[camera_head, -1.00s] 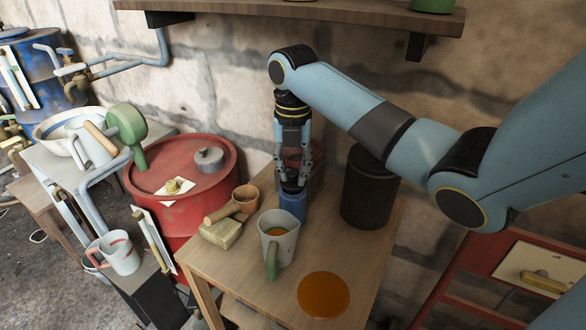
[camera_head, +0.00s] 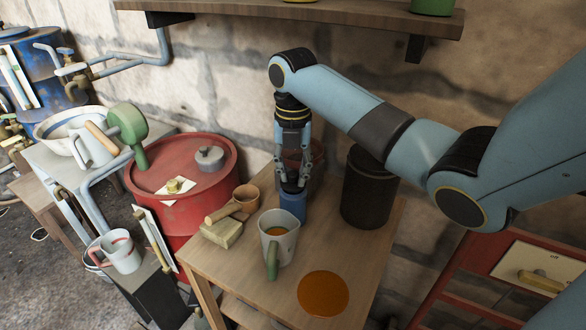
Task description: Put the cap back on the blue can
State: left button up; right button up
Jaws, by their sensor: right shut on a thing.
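The blue can (camera_head: 292,206) stands upright on the wooden table, behind the grey jug. A dark cap (camera_head: 292,188) is at the top of the can, between the fingertips of my right gripper (camera_head: 291,184). The gripper points straight down and is shut on the cap. The cap looks level and at the can's rim; whether it is fully seated I cannot tell. My left gripper is not in view.
A grey jug (camera_head: 278,240) with a green handle stands in front of the can. An orange-brown disc or puddle (camera_head: 323,294) lies at the table's front. A dark canister (camera_head: 368,188) is right of the can, a wooden cup (camera_head: 246,197) left. A reddish pot (camera_head: 314,155) is behind.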

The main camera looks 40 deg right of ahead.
jog(key=shift+f, duration=0.55)
jog(key=o, duration=0.9)
